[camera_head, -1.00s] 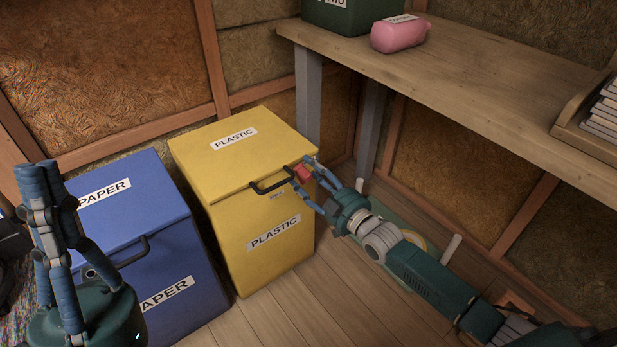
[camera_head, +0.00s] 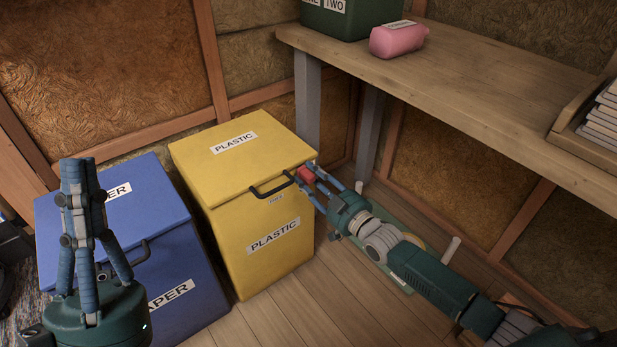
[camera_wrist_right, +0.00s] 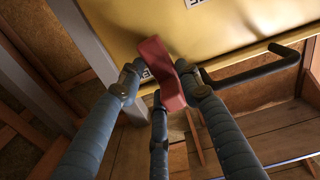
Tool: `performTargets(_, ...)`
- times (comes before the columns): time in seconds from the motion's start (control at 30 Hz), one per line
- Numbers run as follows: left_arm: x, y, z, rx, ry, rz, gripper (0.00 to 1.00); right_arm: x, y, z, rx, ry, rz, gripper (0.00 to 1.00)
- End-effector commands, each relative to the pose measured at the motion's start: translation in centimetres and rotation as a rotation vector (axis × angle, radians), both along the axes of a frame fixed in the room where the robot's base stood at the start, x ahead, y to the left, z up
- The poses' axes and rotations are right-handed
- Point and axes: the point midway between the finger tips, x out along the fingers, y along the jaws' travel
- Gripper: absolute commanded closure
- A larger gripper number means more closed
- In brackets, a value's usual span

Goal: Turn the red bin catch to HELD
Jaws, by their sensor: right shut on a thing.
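The red catch (camera_head: 306,174) is at the top right front edge of the yellow PLASTIC bin (camera_head: 225,228), right of its black handle (camera_head: 272,189). My right gripper (camera_head: 309,172) is shut on the catch. In the right wrist view the catch (camera_wrist_right: 163,68) stands tilted between the blue-wrapped fingers (camera_wrist_right: 163,88). A small label (camera_head: 276,199) on the bin front below the handle is too small to read, and in the wrist view fingers and catch partly cover the lettering. My left gripper (camera_head: 78,165) points up, empty, in front of the blue bin, its fingertips close together.
The blue PAPER bin (camera_head: 170,255) stands left of the yellow bin. A wooden bench (camera_head: 470,90) on grey legs carries a green box (camera_head: 340,18), a pink object (camera_head: 397,40) and a tray (camera_head: 570,130) at right. Wooden floor (camera_head: 290,315) is open in front.

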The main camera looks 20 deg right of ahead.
Motion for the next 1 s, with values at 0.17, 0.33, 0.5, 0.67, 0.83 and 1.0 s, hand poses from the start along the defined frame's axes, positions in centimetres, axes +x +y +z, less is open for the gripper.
performTargets(0.17, 0.5, -0.1, -0.3, 0.009, 0.026, 0.001, 1.00, 0.0, -0.1, 0.0, 0.038, 0.013, 0.000, 0.92)
performTargets(0.33, 0.5, -0.1, -0.3, 0.008, 0.024, 0.001, 1.00, 0.0, -0.1, 0.0, 0.038, 0.013, 0.000, 0.92)
performTargets(0.5, 0.5, -0.1, -0.3, 0.008, 0.023, 0.001, 1.00, 0.0, -0.1, 0.0, 0.037, 0.012, 0.000, 0.46)
performTargets(0.67, 0.5, -0.1, -0.3, 0.008, 0.023, 0.001, 1.00, 0.0, -0.1, 0.0, 0.036, 0.013, 0.000, 0.46)
performTargets(0.83, 0.5, -0.1, -0.3, 0.007, 0.021, 0.001, 1.00, -0.5, -0.3, -0.1, 0.036, 0.013, 0.000, 0.46)
performTargets(1.0, 0.5, -0.1, -0.3, 0.007, 0.021, 0.001, 1.00, -3.2, -1.3, -0.2, 0.035, 0.016, 0.000, 0.46)
